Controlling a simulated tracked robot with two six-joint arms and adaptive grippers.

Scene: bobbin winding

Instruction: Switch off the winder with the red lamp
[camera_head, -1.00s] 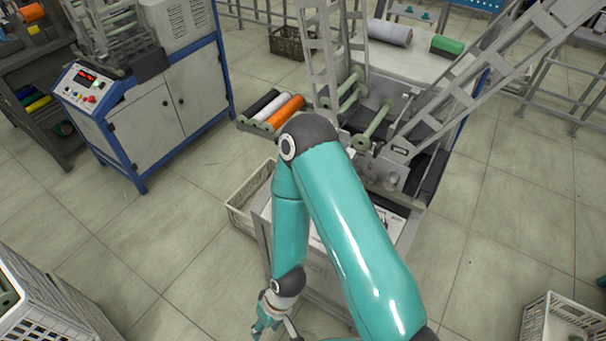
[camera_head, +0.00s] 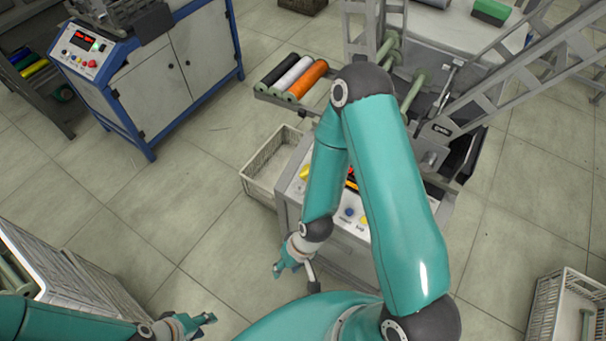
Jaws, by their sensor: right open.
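The blue-framed winder (camera_head: 170,88) stands at the upper left. Its white control panel (camera_head: 85,53) shows a red lit display (camera_head: 77,38) and several small buttons. Another winder stands at the centre, with a sloping front panel (camera_head: 350,228) carrying blue and yellow buttons. My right arm hides much of this panel; small red and yellow parts show beside the arm, and I cannot tell whether one is a lit lamp. My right gripper (camera_head: 284,268) is open and empty, left of the panel's lower front. My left gripper (camera_head: 203,321) is low at the left, away from both winders; its jaw opening is unclear.
A tray of black, white and orange bobbins (camera_head: 258,93) juts from the central winder. A pale crate (camera_head: 258,182) stands below it. Crates also stand at the lower left (camera_head: 75,290) and lower right (camera_head: 545,318). Slanted lattice beams (camera_head: 520,85) rise at right.

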